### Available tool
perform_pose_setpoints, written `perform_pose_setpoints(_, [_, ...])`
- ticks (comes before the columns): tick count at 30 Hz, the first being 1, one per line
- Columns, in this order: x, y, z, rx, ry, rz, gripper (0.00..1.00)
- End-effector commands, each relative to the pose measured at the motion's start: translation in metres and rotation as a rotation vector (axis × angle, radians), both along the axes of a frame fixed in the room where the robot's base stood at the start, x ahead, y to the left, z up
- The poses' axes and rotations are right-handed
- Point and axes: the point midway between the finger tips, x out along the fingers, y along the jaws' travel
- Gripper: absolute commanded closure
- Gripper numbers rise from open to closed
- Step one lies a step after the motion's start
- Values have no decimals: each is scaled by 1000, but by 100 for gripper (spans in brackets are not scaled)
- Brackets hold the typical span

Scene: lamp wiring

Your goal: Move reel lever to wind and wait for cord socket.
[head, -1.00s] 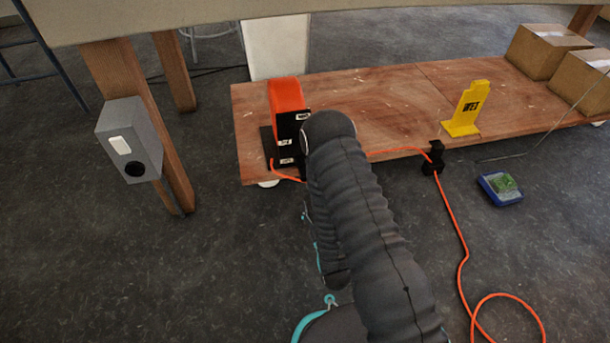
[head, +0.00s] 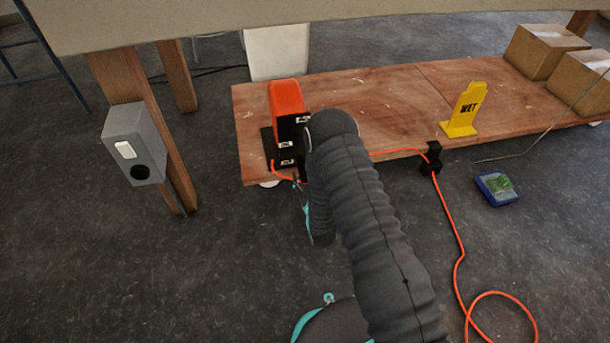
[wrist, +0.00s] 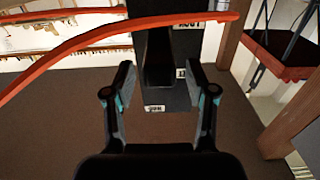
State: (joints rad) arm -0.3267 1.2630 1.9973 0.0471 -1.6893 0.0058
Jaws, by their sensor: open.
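The cord reel (head: 287,97) is an orange and black unit with small white labels, standing at the left end of a low wooden platform (head: 380,100). My arm covers its right side in the head view. In the wrist view its black labelled face (wrist: 180,95) lies ahead of my gripper (wrist: 161,76). My gripper is open, its fingers on either side of a dark upright part (wrist: 157,60), possibly the reel lever; contact cannot be told. The orange cord (head: 450,215) runs from the reel through a black clip (head: 431,158) to the floor. I cannot make out the cord socket.
A grey socket box (head: 135,145) is fixed to a wooden table leg at left. In the wrist view, orange cord (wrist: 110,38) crosses above the fingers.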

Motion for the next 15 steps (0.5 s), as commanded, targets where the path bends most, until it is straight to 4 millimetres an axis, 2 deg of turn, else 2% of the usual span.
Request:
perform_pose_setpoints(4, [9,2,0,0,-1,0,44])
perform_pose_setpoints(13, [11,3,0,0,0,0,44])
perform_pose_setpoints(14, [11,3,0,0,0,0,49])
perform_pose_setpoints(15, [11,3,0,0,0,0,59])
